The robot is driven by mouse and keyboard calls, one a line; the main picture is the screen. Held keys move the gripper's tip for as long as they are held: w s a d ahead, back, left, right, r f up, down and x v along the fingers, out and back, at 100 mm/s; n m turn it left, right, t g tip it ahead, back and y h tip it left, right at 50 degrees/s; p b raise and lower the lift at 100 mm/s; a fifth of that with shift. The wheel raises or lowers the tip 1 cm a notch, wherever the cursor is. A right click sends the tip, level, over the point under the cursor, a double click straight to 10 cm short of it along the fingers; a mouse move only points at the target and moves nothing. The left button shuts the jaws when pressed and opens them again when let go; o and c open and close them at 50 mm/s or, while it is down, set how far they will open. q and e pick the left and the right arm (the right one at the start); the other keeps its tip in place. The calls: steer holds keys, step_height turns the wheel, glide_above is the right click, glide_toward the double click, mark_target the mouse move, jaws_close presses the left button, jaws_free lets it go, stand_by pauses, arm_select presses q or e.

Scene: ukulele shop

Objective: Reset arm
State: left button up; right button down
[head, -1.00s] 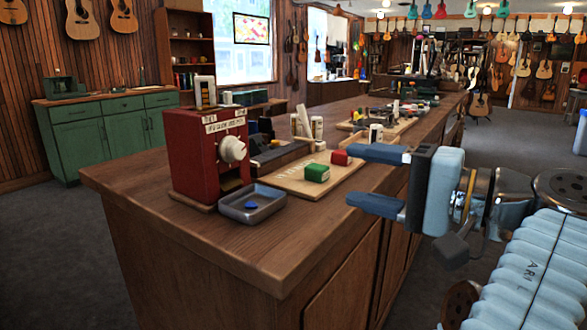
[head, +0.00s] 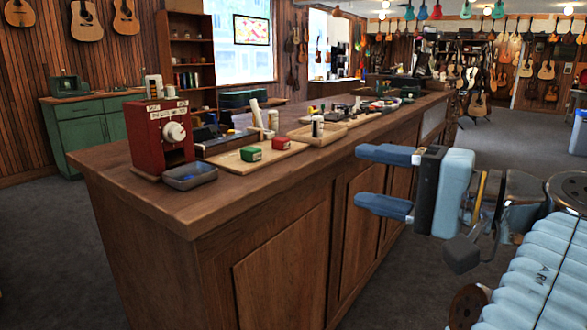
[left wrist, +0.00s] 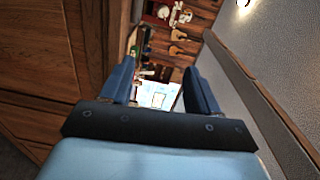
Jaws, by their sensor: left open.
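My left gripper (head: 360,178) is in front of the wooden counter's side panels. Its two blue fingers point left and stand apart, one above the other, with nothing between them. In the left wrist view the same open fingers (left wrist: 152,84) frame a bright, sideways view of the shop, with the counter's wood panels at the left. My ribbed light-blue arm fills the lower right of the head view. My right gripper is not in view.
The long wooden counter (head: 285,189) runs toward the back. On it are a red box with a white knob (head: 174,132), a grey tray (head: 189,177), a green block (head: 251,154) and a red block (head: 281,143). Bare floor lies right of the counter.

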arm_select(q)
steer(key=w+a+f+m+g+h, duration=0.1)
steer(key=w+a+f+m+h, duration=0.15)
steer(key=w+f, duration=0.7)
steer(key=w+a+f+m+g+h, duration=0.15)
steer(key=w+a+f, duration=0.25)
steer(key=w+f, duration=0.5)
steer(key=w+a+f+m+g+h, duration=0.1)
steer(key=a+f, duration=0.3)
steer(key=f, duration=0.7)
steer(key=w+a+f+g+h, duration=0.2)
steer(key=a+f, duration=0.1)
steer(key=f, duration=0.7)
steer(key=s+a+f+n+g+h, duration=0.2)
steer(key=s+a+f+h, duration=0.3)
steer(key=f, duration=0.8)
steer(key=s+a+f+n+g+h, duration=0.1)
steer(key=s+a+f+n+g, duration=0.15)
steer(key=s+f, duration=0.7)
steer(key=s+f+n+h, duration=0.2)
steer(key=s+f+n, duration=0.2)
steer(key=s, duration=0.4)
steer(key=s+f+n+h, duration=0.3)
steer(key=s+f+n, duration=0.1)
steer(key=s, duration=0.4)
steer(key=shift+n, duration=0.45)
steer(key=shift+a, duration=0.1)
